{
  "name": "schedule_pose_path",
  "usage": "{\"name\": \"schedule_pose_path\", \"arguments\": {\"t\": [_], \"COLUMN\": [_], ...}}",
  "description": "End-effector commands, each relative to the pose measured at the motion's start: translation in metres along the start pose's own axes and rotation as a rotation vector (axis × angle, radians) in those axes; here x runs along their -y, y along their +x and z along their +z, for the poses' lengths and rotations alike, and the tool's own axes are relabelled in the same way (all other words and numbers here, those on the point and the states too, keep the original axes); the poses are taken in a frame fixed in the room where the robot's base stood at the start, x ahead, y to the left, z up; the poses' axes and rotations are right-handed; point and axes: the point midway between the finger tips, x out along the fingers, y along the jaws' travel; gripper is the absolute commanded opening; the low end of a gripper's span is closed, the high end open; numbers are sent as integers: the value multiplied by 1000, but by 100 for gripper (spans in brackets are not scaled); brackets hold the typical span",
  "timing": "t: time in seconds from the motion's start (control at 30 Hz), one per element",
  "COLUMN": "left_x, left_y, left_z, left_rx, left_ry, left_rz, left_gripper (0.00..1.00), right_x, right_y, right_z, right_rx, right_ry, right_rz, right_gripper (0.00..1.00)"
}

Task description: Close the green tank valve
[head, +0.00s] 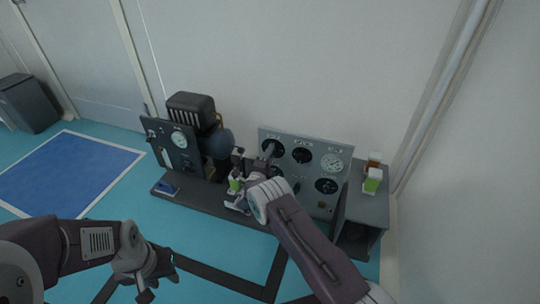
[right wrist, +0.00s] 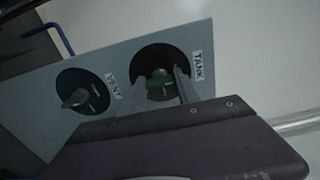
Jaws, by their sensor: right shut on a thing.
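The green tank valve (right wrist: 160,77) is a small green knob on a black round plate, beside a TANK label (right wrist: 197,66). My right gripper (right wrist: 161,82) is shut on this knob, one finger on each side, in the right wrist view. The fingers hide part of the knob. In the head view my right gripper (head: 269,153) reaches the upper left dial of the grey panel (head: 318,146), and the knob itself is too small and covered to make out. My left gripper (head: 160,284) is open and empty, low over the floor at the bottom left.
A VENT knob (right wrist: 75,97) is on the same panel beside the tank valve. A dark panel (head: 172,146) with a gauge and a dark machine (head: 191,108) stand to the left on the bench. Open floor lies at the left.

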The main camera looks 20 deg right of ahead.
Motion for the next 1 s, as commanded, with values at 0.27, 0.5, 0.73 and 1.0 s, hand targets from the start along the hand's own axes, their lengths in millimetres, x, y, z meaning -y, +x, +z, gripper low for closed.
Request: {"name": "schedule_pose_path", "arguments": {"t": [0.27,0.5,0.73,1.0], "left_x": [0,0,0,0], "left_y": [0,0,0,-3], "left_z": [0,0,0,0], "left_rx": [0,0,0,0], "left_ry": [0,0,0,0], "left_rz": [0,0,0,0], "left_gripper": [36,36,36,36], "right_x": [-3,-3,-2,0], "right_y": [-1,-1,-1,-2], "right_z": [-1,-1,0,0], "right_rx": [-1,-1,0,0], "right_ry": [-37,-39,-37,-35], "right_rz": [5,5,4,2], "right_gripper": [0,0,60,60]}}
